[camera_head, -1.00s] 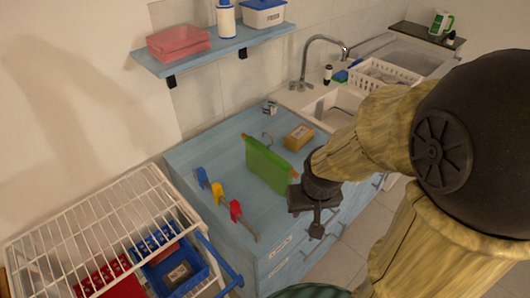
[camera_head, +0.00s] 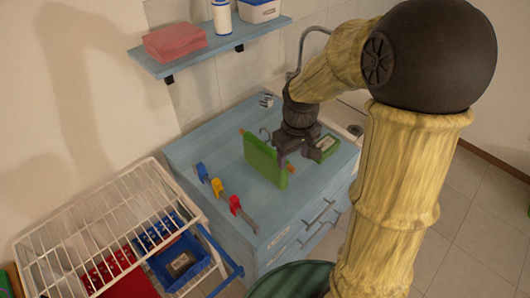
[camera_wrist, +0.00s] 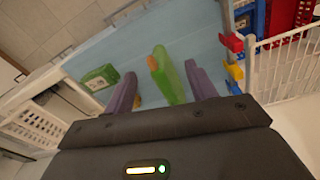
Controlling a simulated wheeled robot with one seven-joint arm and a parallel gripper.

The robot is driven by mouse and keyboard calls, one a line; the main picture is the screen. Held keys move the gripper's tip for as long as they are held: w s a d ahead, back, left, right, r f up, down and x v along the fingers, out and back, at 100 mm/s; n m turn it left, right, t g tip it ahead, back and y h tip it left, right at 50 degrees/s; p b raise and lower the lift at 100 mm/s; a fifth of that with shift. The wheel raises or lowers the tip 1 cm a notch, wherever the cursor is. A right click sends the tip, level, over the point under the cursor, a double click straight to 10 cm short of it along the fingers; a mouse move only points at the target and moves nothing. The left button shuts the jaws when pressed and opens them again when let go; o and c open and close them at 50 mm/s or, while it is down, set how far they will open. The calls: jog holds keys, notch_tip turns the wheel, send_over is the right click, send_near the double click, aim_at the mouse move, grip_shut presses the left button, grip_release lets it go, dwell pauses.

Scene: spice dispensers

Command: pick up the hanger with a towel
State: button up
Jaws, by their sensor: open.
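The hanger (camera_head: 291,169) with a green towel (camera_head: 262,161) over it stands on the blue counter; its thin hook curls up at the back. My gripper (camera_head: 291,157) is low over the counter at the towel's right part and hides some of it. In the wrist view the open purple fingers of my gripper (camera_wrist: 163,84) lie on either side of the green towel (camera_wrist: 172,78). An orange-brown hanger end (camera_wrist: 154,63) shows between them. The fingers look apart from the towel, the right one closer to it.
A green box (camera_head: 327,148) lies on the counter right of my gripper. Blue, yellow and red clips (camera_head: 236,205) line the counter's left side. A white wire rack (camera_head: 95,215) stands at left. A wall shelf (camera_head: 210,50) with items hangs above.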

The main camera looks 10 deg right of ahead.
aim_at(289, 165)
jog(key=w+r+n+g+p, duration=0.1)
jog(key=w+r+n, duration=0.1)
jog(key=w+r, duration=0.2)
jog(key=shift+w+d+p, duration=0.2)
jog(key=shift+w+p, duration=0.15)
jog(key=shift+w, duration=0.2)
notch_tip(289, 165, down, 12)
jog(key=shift+w+p, duration=0.1)
jog(key=shift+p, duration=0.9)
jog(key=shift+f, duration=0.2)
jog(key=shift+s+d+f+p, duration=0.1)
jog(key=shift+f+p, duration=0.35)
jog(key=shift+f, duration=0.85)
jog(key=shift+s+d+f+p, duration=0.1)
jog(key=shift+f+p, duration=0.35)
jog(key=shift+f, duration=0.85)
